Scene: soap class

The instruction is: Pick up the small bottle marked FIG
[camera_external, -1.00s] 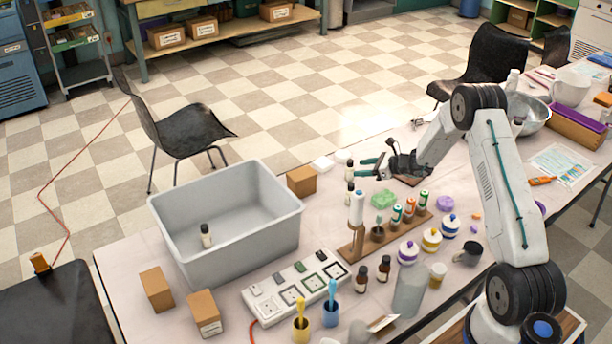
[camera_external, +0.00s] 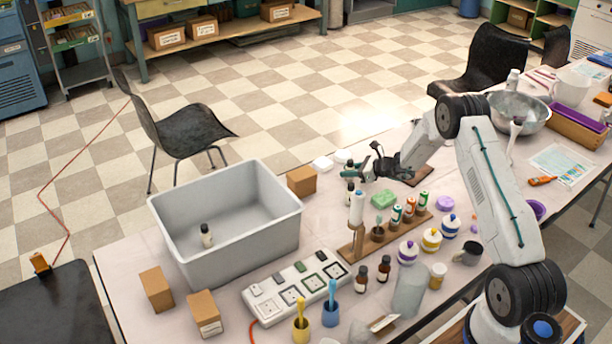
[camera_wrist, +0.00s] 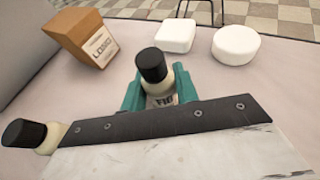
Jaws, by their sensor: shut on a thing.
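A small cream bottle with a black cap (camera_wrist: 153,68) stands between the teal fingers of my gripper (camera_wrist: 160,88) in the wrist view. The fingers are shut on its body. Its label shows only partly above the dark plate of my gripper, and I cannot read it surely. A second small black-capped bottle (camera_wrist: 24,134) is at the left edge of the wrist view, outside the fingers. In the external view my gripper (camera_external: 362,170) is low over the table, behind the white tube in the wooden rack, by small dark-capped bottles (camera_external: 350,187).
A cardboard box (camera_wrist: 85,40), a square white soap (camera_wrist: 175,36) and a round white soap (camera_wrist: 236,45) lie beyond my gripper. A grey bin (camera_external: 275,240) with one small bottle (camera_external: 206,236) stands to the left. A wooden rack (camera_external: 348,250) with several tubes is in front.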

